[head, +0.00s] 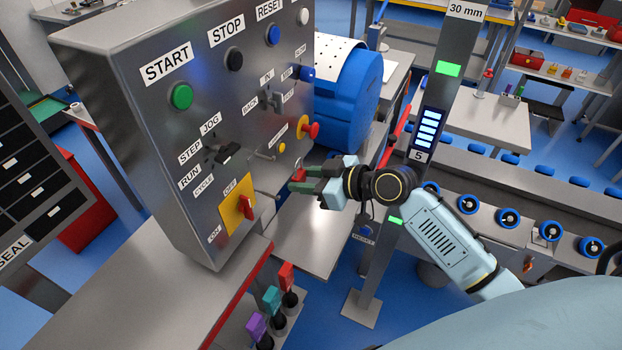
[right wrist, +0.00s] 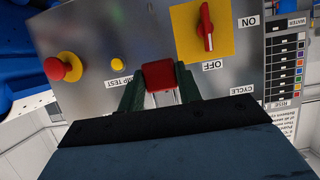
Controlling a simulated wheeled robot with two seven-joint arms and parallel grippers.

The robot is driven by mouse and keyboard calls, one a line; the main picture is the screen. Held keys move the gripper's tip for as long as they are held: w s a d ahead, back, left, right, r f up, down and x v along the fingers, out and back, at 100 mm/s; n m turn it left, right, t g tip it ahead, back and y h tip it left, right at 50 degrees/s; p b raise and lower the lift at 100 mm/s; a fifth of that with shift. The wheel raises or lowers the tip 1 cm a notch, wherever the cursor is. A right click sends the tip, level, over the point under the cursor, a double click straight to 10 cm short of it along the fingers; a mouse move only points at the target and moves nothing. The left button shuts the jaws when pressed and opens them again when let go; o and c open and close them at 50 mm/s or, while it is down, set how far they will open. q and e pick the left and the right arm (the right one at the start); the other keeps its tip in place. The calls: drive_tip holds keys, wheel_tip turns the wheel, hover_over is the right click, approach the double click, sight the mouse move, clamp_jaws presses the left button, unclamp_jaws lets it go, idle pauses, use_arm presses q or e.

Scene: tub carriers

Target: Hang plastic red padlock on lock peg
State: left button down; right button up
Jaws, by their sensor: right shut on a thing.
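My right gripper (head: 303,180) is shut on the red padlock (head: 299,174), in front of the lower right part of the grey control panel. In the right wrist view the padlock's red body (right wrist: 158,76) sits between the dark green fingers (right wrist: 157,88), with silver shackle bars (right wrist: 167,98) beside it. A thin metal rod (head: 266,193), possibly the lock peg, sticks out of the panel to the left of the gripper. The padlock appears apart from it. In the right wrist view I cannot make out the peg. My left gripper is not in view.
The panel (head: 130,110) carries buttons and a red rotary switch (head: 246,206) on a yellow plate. A red mushroom button (head: 311,130) stands out above the gripper. A grey post (head: 440,90) is at right. Red, teal and purple blocks (head: 272,299) stand below.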

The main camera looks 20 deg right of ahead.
drive_tip(key=shift+w+a+f+b, duration=0.1)
drive_tip(key=shift+w+a, duration=0.6)
drive_tip(key=shift+w, duration=0.2)
drive_tip(key=shift+w+a+f+b, duration=0.1)
drive_tip(key=shift+w+a+b, duration=0.05)
drive_tip(key=shift+w+a, duration=0.65)
drive_tip(key=shift+w+a+b, duration=0.1)
drive_tip(key=shift+w+a, duration=0.5)
drive_tip(key=shift+w, duration=0.4)
drive_tip(key=shift+w+a+f, duration=0.1)
drive_tip(key=shift+w, duration=0.05)
drive_tip(key=shift+w+a+f+b, duration=0.3)
drive_tip(key=shift+w+f+b, duration=0.1)
drive_tip(key=shift+f+b, duration=0.45)
drive_tip(key=shift+s+f, duration=0.1)
drive_tip(key=shift+f, duration=0.15)
drive_tip(key=o, duration=1.4)
drive_tip(key=shift+r, duration=0.2)
